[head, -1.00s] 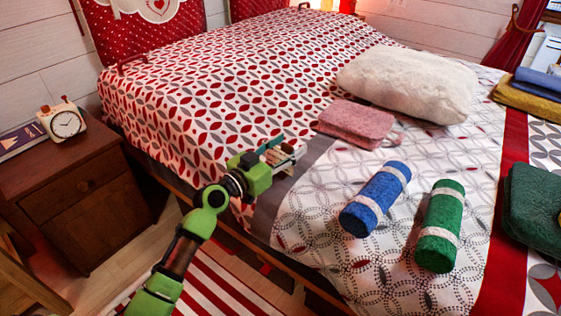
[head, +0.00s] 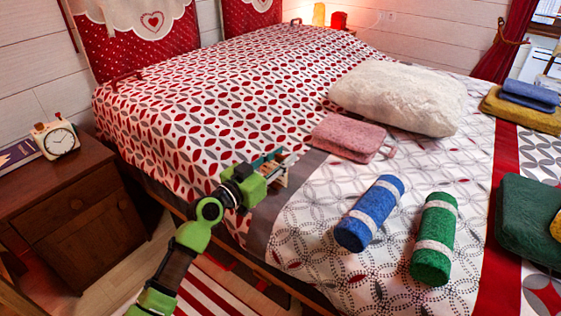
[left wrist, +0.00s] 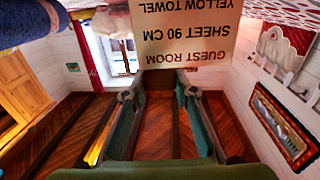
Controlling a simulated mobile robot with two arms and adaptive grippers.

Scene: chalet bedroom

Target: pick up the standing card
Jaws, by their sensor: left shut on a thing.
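The card (left wrist: 190,35) is cream with dark printed text. It shows upside down in the left wrist view and reads GUEST ROOM, SHEET 90 CM, YELLOW TOWEL. My left gripper (left wrist: 163,76) is shut on the card at its edge near the fingertips. In the head view my left gripper (head: 274,168) is over the near side of the bed, by the grey band. There the card is too small and too hidden by the fingers to make out clearly. My right gripper is not in view.
The bed (head: 225,110) holds a pink folded towel (head: 346,137), a white pillow (head: 398,97), a blue roll (head: 369,213), a green roll (head: 434,238) and a dark green towel (head: 530,215). A nightstand (head: 85,215) with a clock (head: 57,140) stands at left.

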